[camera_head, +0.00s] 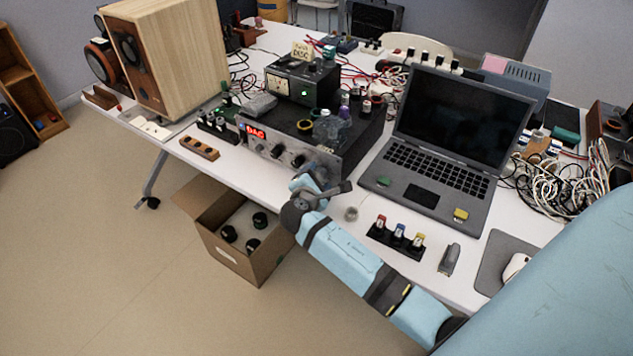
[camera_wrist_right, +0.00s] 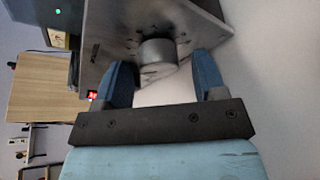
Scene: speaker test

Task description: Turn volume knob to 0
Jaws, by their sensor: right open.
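The amplifier (camera_head: 262,143) has a silver front panel with a red lit DAC display and dark knobs (camera_head: 298,161). My right gripper (camera_head: 306,178) is at the right end of this panel, in front of it. In the right wrist view, a round metal knob (camera_wrist_right: 157,51) stands out from the panel (camera_wrist_right: 115,40). The open blue fingers of my right gripper (camera_wrist_right: 163,62) are on either side of the knob's near end, with gaps visible. I cannot read the knob's setting. In the head view the gripper hides this knob. My left gripper is not in view.
A laptop (camera_head: 440,140) stands open right of the amplifier. A black stand with coloured pieces (camera_head: 396,237) is near the front edge. A wooden speaker (camera_head: 170,55) stands at the left. An open cardboard box (camera_head: 235,262) is on the floor below. Cables (camera_head: 585,170) crowd the right.

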